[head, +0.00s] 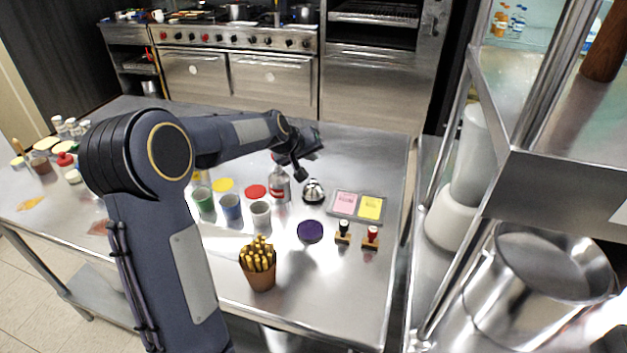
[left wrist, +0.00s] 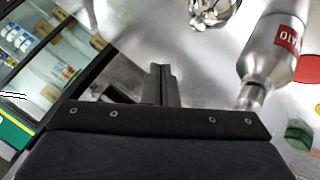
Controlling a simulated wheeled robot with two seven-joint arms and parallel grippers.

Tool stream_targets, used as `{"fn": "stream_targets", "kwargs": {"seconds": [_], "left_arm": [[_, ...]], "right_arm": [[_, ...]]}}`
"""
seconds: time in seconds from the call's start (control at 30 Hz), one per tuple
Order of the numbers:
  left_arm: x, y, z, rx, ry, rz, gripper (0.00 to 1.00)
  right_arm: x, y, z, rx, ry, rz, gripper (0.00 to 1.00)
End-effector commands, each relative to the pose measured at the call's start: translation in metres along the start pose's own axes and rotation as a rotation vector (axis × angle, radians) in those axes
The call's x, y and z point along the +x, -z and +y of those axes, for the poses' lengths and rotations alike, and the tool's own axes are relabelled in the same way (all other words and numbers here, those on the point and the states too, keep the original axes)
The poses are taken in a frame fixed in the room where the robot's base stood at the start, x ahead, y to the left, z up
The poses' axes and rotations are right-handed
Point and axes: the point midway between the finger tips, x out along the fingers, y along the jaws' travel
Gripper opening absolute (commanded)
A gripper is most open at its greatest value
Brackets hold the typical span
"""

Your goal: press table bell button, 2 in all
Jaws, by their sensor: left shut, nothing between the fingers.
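The table bell (head: 313,190) is a silver dome on a dark base, standing on the steel table. It shows at the top edge of the left wrist view (left wrist: 215,10), partly cut off. My left gripper (head: 301,175) is shut and empty, with its fingertips just above and a little left of the bell in the head view. In the left wrist view the shut fingers (left wrist: 161,84) point toward the table, apart from the bell. I cannot tell the exact height of the gap. My right gripper is not in view.
A silver bottle with a red label (head: 279,184) stands close left of the bell. A tray with pink and yellow pads (head: 357,219), two stamps, a purple disc (head: 310,231), cups (head: 231,207) and a brown pot of sticks (head: 261,277) are nearby. Shelving (head: 560,205) rises at the right.

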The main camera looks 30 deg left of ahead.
Motion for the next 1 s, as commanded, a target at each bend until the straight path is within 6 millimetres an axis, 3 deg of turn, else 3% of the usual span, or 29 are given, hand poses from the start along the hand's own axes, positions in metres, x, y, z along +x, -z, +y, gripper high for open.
{"fn": "stream_targets", "kwargs": {"seconds": [0.27,0.37,0.7,0.83,1.0], "left_arm": [[-0.004,0.003,0.003,-0.089,-0.002,-0.004,0.00],[-0.009,0.007,0.006,-0.267,-0.006,-0.013,0.00],[-0.025,0.020,0.016,-1.139,-0.006,-0.062,0.00],[-0.027,0.022,0.017,-1.361,-0.003,-0.074,0.00],[-0.027,0.022,0.017,-1.490,0.000,-0.081,0.00]], "right_arm": [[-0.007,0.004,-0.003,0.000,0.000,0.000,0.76],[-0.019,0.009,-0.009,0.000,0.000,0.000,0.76],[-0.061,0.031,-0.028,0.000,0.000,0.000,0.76],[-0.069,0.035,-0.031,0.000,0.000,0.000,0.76],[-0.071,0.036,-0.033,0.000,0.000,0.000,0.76]]}}
